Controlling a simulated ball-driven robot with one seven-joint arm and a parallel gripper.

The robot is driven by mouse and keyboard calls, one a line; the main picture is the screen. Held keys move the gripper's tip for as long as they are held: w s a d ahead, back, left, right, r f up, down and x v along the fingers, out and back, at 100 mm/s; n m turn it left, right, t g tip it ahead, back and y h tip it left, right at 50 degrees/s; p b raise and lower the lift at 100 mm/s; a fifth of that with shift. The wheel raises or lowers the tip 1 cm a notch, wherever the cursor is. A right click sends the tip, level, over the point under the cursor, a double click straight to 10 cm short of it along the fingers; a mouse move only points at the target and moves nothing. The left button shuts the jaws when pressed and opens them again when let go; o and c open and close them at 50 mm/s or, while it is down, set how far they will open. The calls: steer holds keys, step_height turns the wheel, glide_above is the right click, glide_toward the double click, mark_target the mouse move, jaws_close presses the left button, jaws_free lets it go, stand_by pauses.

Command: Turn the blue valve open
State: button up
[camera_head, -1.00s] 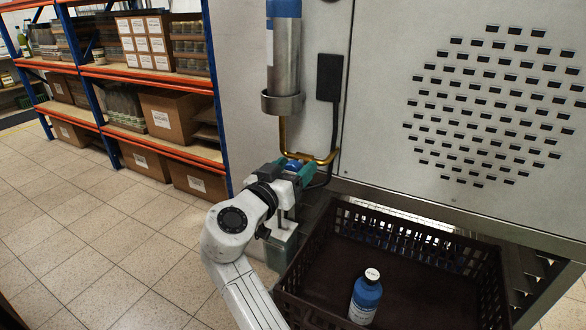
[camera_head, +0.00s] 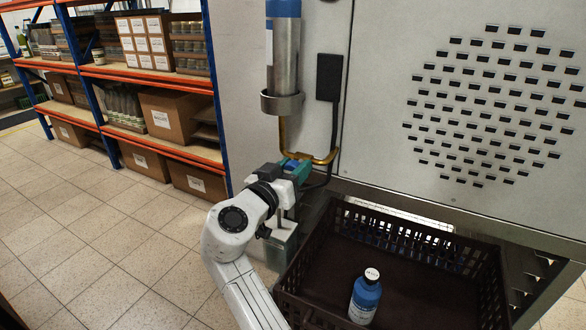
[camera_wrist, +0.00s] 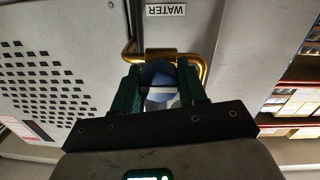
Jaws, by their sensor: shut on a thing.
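The blue valve (camera_wrist: 158,72) sits on a brass pipe (camera_wrist: 203,66) against the grey machine wall. In the wrist view my gripper (camera_wrist: 158,92) has its two green fingers on either side of the valve, shut on it. A label reading WATER (camera_wrist: 165,10) shows next to the pipe in that view. In the head view my gripper (camera_head: 294,172) is at the brass pipe (camera_head: 283,135), and its fingers hide most of the valve.
A dark crate (camera_head: 420,250) stands to the right of my arm with a blue bottle (camera_head: 365,298) in it. A metal cylinder (camera_head: 285,65) is on the wall above the pipe. Shelves with boxes (camera_head: 165,113) stand at the left, with clear floor in front.

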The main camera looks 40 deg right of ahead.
steer(key=shift+n, duration=0.3)
steer(key=n+p, duration=0.2)
steer(key=n, duration=0.2)
steer(key=shift+r, duration=0.1)
steer(key=n+p, duration=0.3)
steer(key=n, duration=0.2)
steer(key=shift+w, duration=0.1)
steer(key=n+p, duration=0.3)
steer(key=n, duration=0.2)
steer(key=shift+a+n+t+p, duration=0.1)
steer(key=shift+n+t+p, duration=0.2)
steer(key=shift+p, duration=0.1)
steer(key=shift+f+n+p, duration=0.25)
steer(key=shift+n+p, duration=0.9)
steer(key=shift+n, duration=0.55)
steer(key=o, duration=1)
steer(key=shift+o, duration=0.2)
